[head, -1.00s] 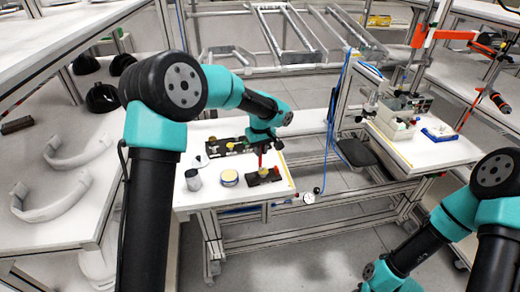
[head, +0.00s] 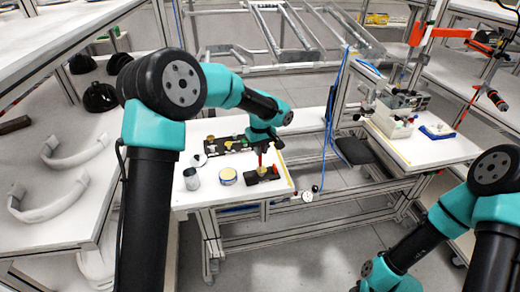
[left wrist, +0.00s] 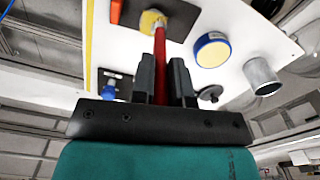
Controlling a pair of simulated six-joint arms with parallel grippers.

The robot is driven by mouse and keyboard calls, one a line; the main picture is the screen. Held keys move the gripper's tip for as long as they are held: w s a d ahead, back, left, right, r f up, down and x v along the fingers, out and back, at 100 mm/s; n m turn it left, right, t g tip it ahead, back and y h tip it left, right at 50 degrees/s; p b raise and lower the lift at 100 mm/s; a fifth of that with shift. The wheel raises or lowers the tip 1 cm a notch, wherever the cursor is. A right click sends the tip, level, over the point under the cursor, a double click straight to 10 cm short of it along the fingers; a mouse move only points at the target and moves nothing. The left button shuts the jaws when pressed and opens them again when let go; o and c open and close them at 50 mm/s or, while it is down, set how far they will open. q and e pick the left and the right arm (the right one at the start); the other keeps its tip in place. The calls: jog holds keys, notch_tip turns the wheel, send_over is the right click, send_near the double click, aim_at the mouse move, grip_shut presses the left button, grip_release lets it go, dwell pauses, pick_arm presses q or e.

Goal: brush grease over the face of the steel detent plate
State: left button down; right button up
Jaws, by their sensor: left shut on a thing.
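My left gripper (left wrist: 163,80) is shut on the red handle of a brush (left wrist: 160,48), which also shows in the head view (head: 260,158). The brush points down onto a small dark fixture (head: 264,175) near the bench's front edge. In the left wrist view its tip meets a yellowish patch (left wrist: 151,20) between dark parts, beside an orange-red piece (left wrist: 116,11). I cannot make out the steel face under the tip, nor whether grease lies on it. A round blue-rimmed tin with cream contents (head: 227,176) stands left of the fixture. My right gripper is out of view.
A grey metal cup (head: 191,179) stands left of the tin. A dark tray with small parts (head: 228,144) lies behind. Another bench (head: 436,152) with bins is at right. White curved shells (head: 50,200) lie on the left shelf. Bare bench top lies around the tin.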

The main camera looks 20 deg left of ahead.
pick_arm(q)
jog(key=shift+d, duration=0.35)
jog(key=shift+r, duration=0.2)
notch_tip(320, 180, up, 7)
jog(key=shift+f, duration=0.15)
dwell(1.1)
